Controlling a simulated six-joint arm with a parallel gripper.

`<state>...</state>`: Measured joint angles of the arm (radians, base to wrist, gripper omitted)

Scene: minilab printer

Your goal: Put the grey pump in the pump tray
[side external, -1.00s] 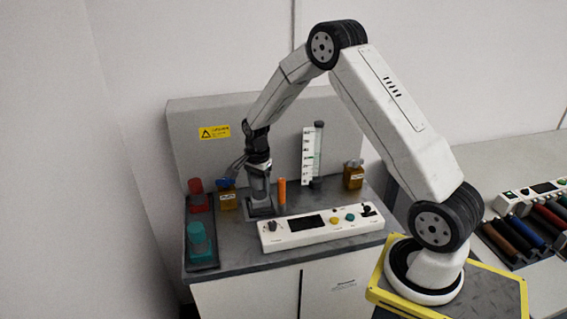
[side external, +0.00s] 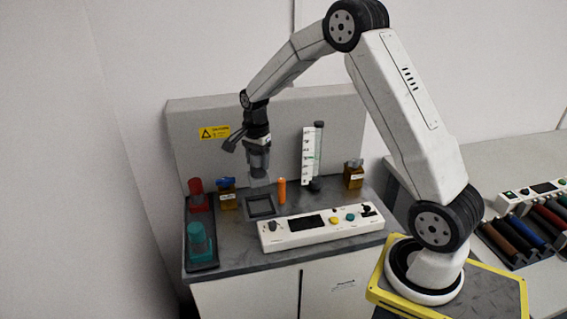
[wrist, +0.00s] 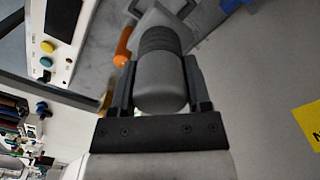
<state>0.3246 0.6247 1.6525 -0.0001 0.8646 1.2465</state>
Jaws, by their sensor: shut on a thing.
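The grey pump (side external: 259,163) is held upright in my gripper (side external: 258,150), above the worktop. In the wrist view the grey pump (wrist: 160,75) sits between the two fingers of my gripper (wrist: 160,88), which are shut on it. Below it is an empty square dark holder (side external: 261,206) set on the worktop. The pump tray (side external: 203,264) is the long dark tray at the left edge. A red pump (side external: 197,194) stands at its far end and a teal pump (side external: 198,241) at its near end, with a space between them.
A blue-capped amber bottle (side external: 227,195) stands between the tray and the holder. An orange cylinder (side external: 282,191) is just right of the holder. A white control panel (side external: 320,228) lies in front. A graduated column (side external: 314,158) and another amber bottle (side external: 353,174) stand at the back right.

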